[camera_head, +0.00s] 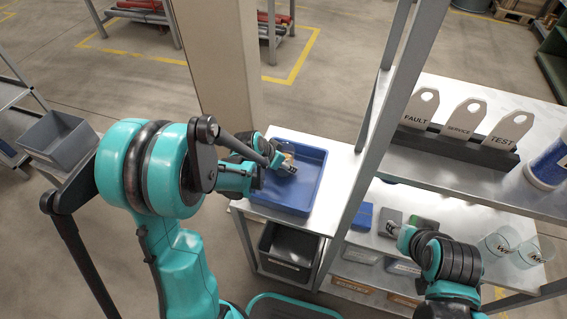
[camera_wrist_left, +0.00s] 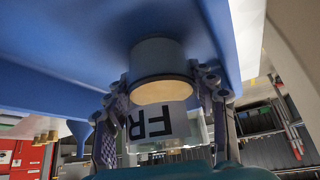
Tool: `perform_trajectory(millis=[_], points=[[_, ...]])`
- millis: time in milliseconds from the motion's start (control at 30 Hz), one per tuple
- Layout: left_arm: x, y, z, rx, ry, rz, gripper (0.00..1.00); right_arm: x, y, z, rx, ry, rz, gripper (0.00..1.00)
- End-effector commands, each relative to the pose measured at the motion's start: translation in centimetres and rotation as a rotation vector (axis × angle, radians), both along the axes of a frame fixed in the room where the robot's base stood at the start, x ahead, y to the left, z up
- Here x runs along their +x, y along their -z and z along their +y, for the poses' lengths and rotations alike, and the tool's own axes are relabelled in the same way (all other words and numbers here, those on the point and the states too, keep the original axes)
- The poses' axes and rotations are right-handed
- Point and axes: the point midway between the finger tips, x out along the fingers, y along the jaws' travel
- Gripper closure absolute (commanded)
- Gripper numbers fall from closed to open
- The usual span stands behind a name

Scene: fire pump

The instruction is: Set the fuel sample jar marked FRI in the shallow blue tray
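The shallow blue tray (camera_head: 312,196) stands on a white-topped bench in the middle of the head view. My left gripper (camera_head: 287,167) is over the tray. In the left wrist view its fingers (camera_wrist_left: 160,120) stand on both sides of a clear jar (camera_wrist_left: 152,128) with a white label showing "FR"; the rest of the label is hidden. The jar holds tan fuel (camera_wrist_left: 162,92), and the blue tray (camera_wrist_left: 75,45) lies right behind it. I cannot tell whether the jar touches the tray floor. My right gripper (camera_head: 393,229) is above the right-hand shelf, its fingers too small to read.
Two more labelled clear jars (camera_head: 497,243) stand on the lower right shelf. Tags marked FAULT, SERVICE and TEST (camera_head: 463,118) stand on the upper shelf. A grey post (camera_head: 370,140) rises just right of the tray. A dark bin (camera_head: 287,246) sits below it.

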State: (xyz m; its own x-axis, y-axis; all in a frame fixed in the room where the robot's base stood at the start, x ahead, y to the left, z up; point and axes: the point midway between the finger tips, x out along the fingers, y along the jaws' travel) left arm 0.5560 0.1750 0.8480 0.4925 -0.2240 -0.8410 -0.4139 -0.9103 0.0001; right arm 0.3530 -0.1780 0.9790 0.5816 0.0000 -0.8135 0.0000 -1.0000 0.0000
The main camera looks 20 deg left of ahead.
Motion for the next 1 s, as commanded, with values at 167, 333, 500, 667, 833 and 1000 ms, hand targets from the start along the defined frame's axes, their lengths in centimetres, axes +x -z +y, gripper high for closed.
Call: perform_trajectory(millis=[167,333,500,667,833,1000], points=[[0.0,0.0,0.0,0.0,0.0,0.001,0.23,0.0,0.0,0.0,0.0,0.0,0.0,0.6],[0.0,0.0,0.0,0.0,0.0,0.001,0.23,0.0,0.0,0.0,0.0,0.0,0.0,0.6],[-0.2,-0.8,0.1,0.0,-0.001,0.0,0.23,0.0,-0.6,0.0,0.0,0.0,0.0,0.6],[-1.7,-3.4,0.7,0.0,-0.002,0.0,0.23,0.0,-1.9,0.0,0.0,0.0,0.0,0.6],[-3.6,-6.7,1.7,0.0,-0.002,0.001,0.23,0.0,-3.5,0.0,0.0,0.0,0.0,0.6],[-5.1,-9.2,2.3,-0.001,-0.002,0.001,0.23,0.0,-4.6,0.0,0.0,0.0,0.0,0.6]])
